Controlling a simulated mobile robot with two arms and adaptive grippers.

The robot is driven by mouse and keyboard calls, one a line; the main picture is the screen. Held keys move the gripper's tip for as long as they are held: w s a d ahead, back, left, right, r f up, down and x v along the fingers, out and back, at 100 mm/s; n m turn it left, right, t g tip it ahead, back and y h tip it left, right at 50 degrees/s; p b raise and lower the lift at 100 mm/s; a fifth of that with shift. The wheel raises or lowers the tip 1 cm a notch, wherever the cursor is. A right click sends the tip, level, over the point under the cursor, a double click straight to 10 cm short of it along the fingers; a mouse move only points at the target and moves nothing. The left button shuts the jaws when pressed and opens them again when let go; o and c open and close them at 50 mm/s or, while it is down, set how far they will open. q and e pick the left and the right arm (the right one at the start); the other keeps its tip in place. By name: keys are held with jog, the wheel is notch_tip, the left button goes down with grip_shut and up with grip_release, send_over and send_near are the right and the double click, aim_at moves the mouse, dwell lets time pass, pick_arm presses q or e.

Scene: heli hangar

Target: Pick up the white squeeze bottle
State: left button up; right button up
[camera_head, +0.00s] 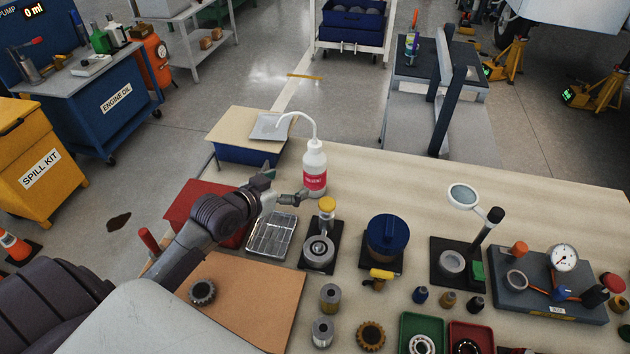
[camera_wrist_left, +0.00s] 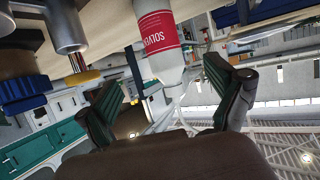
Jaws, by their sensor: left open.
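The white squeeze bottle (camera_head: 314,165) stands upright on the workbench near its far edge, with a red label and a long bent spout. It also shows upside down in the left wrist view (camera_wrist_left: 158,50), in the gap between the finger directions. My left gripper (camera_head: 284,187) is open beside the bottle, on its left and near side, with one fingertip close to the label's lower part. In the left wrist view the open fingers (camera_wrist_left: 167,95) have nothing clasped between them. I cannot tell whether a finger touches the bottle. My right gripper is not in view.
A metal tray (camera_head: 258,248) and a fixture with a yellow knob (camera_head: 319,252) stand close below my left gripper. A blue-topped fixture (camera_head: 388,233) and magnifier stand (camera_head: 450,262) are to the right. Bare bench (camera_head: 400,180) lies right of the bottle.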

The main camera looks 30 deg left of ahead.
aim_at(309, 174)
pick_arm(q)
jog(key=x, duration=0.7)
jog(key=shift+w+f, duration=0.1)
jog(key=shift+w, duration=0.25)
jog(key=x, duration=0.5)
jog(key=shift+a+f, duration=0.25)
jog(key=shift+f, duration=0.05)
